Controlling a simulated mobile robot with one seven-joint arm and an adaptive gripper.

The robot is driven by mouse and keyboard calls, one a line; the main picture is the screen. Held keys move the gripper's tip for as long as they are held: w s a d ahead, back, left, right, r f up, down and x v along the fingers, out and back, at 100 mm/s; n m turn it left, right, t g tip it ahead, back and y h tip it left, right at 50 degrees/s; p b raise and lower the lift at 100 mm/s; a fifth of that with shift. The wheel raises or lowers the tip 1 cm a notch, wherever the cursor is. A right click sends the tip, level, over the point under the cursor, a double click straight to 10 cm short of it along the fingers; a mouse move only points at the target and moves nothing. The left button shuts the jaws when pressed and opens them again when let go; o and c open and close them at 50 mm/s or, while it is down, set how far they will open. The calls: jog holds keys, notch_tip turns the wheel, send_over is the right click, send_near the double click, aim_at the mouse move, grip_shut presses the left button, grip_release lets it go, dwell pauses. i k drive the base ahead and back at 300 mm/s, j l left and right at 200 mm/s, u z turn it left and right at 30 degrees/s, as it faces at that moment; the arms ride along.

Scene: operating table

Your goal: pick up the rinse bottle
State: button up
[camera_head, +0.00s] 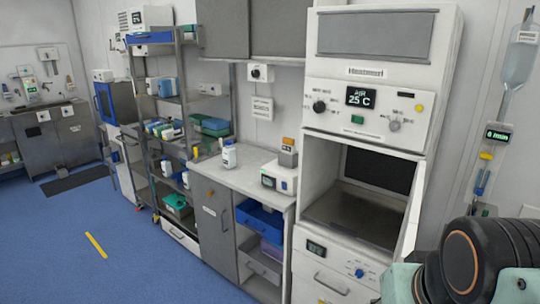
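A small white bottle with a blue label (229,157) stands upright on the grey counter (215,172), near its back left part. It is the likeliest rinse bottle, but its label is too small to read. My gripper is not visible; only a part of my arm shows at the lower right corner, far from the bottle.
A white device (279,179) stands on the counter's right end. The tall warming cabinet (371,145) has an open compartment with its door swung out near my arm. A metal shelf rack (165,150) holds several boxes on the left.

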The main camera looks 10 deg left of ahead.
aim_at(228, 153)
jog(key=i+j, duration=0.15)
jog(key=j, duration=0.25)
jog(key=i+j+u, duration=0.1)
jog(key=j, duration=0.25)
jog(key=i+j, duration=0.25)
jog(key=i+j+u, duration=0.1)
jog(key=i+j, duration=0.15)
jog(key=j, duration=0.2)
jog(key=i+u, duration=0.2)
jog(key=i, duration=0.8)
jog(key=i+l+u, duration=0.1)
jog(key=i+l, duration=0.2)
jog(key=i, duration=0.2)
jog(key=i+l, duration=0.1)
jog(key=l, duration=0.3)
